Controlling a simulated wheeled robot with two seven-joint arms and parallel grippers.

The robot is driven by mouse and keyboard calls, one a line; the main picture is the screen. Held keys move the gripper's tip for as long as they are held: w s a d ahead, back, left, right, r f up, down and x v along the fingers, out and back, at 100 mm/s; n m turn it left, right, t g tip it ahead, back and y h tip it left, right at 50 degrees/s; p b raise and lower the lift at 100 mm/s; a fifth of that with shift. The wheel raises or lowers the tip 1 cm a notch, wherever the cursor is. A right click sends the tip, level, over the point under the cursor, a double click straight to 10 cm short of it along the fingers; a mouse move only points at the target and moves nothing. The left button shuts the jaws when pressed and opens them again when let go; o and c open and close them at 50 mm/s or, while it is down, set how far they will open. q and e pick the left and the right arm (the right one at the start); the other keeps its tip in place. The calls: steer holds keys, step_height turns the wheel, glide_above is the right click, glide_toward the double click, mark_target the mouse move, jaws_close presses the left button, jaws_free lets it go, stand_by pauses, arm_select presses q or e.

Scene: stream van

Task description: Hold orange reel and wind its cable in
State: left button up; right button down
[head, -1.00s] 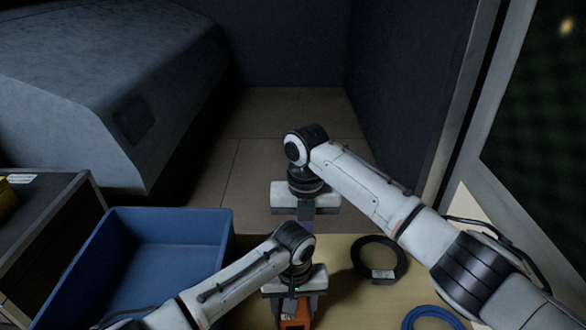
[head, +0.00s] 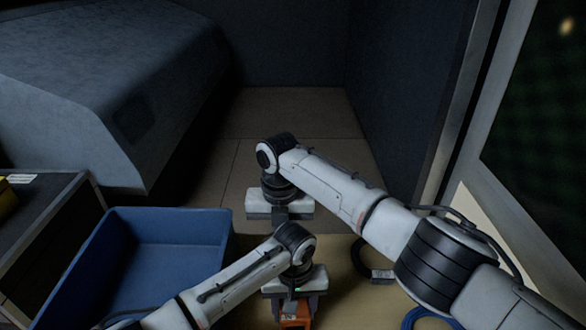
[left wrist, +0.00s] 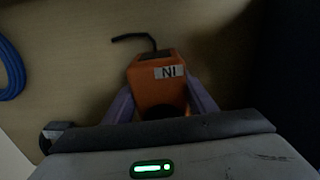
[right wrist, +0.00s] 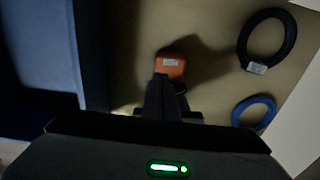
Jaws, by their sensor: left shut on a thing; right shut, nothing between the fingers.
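The orange reel (head: 297,312) is at the bottom of the head view, mostly hidden by my left gripper. In the left wrist view the reel (left wrist: 157,75) shows a white label with dark letters, and a short dark cable end (left wrist: 133,37) sticks out beyond it. My left gripper (head: 294,304) is shut on the reel, one finger on each side. My right gripper (head: 283,212) is shut and empty, farther out than the left one. In the right wrist view its fingers (right wrist: 165,92) overlap the reel (right wrist: 169,68); I cannot tell whether they touch.
A blue bin (head: 177,222) stands left of my arms. A black cable coil (head: 363,262) lies right on the table, partly behind my right arm; it shows whole in the right wrist view (right wrist: 247,47). A blue coil (right wrist: 241,108) lies nearby. Bare table (right wrist: 210,25) shows between.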

steer(key=shift+f, duration=2)
steer(key=shift+s+d, duration=0.25)
steer(key=shift+s, duration=0.35)
steer(key=shift+d, duration=0.1)
steer(key=shift+w+d+f, duration=0.1)
steer(key=shift+w+d, duration=0.1)
steer(key=shift+d, duration=1.05)
steer(key=shift+s+d, duration=0.15)
steer(key=shift+d, duration=0.4)
steer(key=shift+s+d, duration=0.1)
steer(key=shift+d, duration=0.15)
